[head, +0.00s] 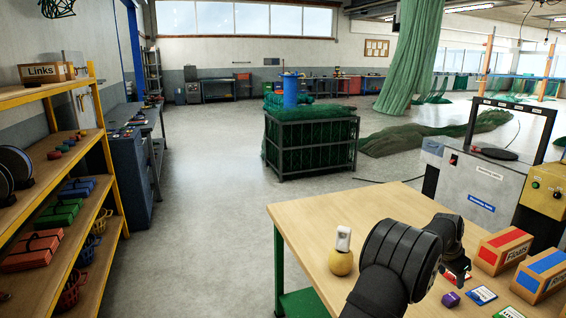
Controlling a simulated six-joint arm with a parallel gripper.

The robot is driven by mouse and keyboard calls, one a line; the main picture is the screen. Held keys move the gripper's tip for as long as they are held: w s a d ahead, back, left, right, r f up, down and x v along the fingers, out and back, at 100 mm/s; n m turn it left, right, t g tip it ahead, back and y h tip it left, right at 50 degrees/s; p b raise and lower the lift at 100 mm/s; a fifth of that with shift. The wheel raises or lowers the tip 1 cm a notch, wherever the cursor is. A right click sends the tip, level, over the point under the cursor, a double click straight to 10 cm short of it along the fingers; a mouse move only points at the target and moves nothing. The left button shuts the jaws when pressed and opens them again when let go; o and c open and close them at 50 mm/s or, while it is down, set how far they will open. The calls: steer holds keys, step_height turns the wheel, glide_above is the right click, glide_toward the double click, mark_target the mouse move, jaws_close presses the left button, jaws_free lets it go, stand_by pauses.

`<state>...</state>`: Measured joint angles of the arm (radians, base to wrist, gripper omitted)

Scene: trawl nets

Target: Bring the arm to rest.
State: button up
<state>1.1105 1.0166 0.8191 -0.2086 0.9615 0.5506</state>
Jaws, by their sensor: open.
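My black arm reaches in from the bottom of the head view over the wooden table (392,203). My gripper (457,279) is at its end, small and dark, near the table's right part. It is open, and I see nothing held in it. The fingers are partly hard to make out against the dark wrist. A small purple block (450,299) lies on the table just below it in the picture.
Two cardboard boxes (504,247) (546,277) and flat cards (481,295) lie to the right. A grey machine (470,185) stands behind the table. Shelves (93,225) stand at far left; open floor lies between.

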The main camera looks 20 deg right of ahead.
mark_target(452, 296)
steer(key=x, duration=1)
steer(key=shift+d+f, duration=0.1)
steer(key=shift+d, duration=0.15)
step_height(452, 296, up, 3)
steer(key=shift+r, duration=0.25)
steer(key=s+a+r, duration=0.2)
steer(key=s+r, duration=0.5)
steer(key=s, duration=0.4)
steer(key=w+a+m+g, duration=0.1)
steer(key=w+a, duration=0.5)
steer(key=a, duration=0.6)
steer(key=w+a+m, duration=0.1)
steer(key=w+a, duration=0.5)
steer(key=a, duration=0.6)
steer(key=w+f, duration=0.1)
steer(key=w, duration=0.1)
steer(key=w+a+f, duration=0.1)
steer(key=w+f, duration=0.1)
steer(key=w, duration=0.1)
steer(key=w+f, duration=0.2)
steer(key=w, duration=0.1)
steer(key=shift+w+a+f, duration=0.1)
steer(key=shift+a+f, duration=0.1)
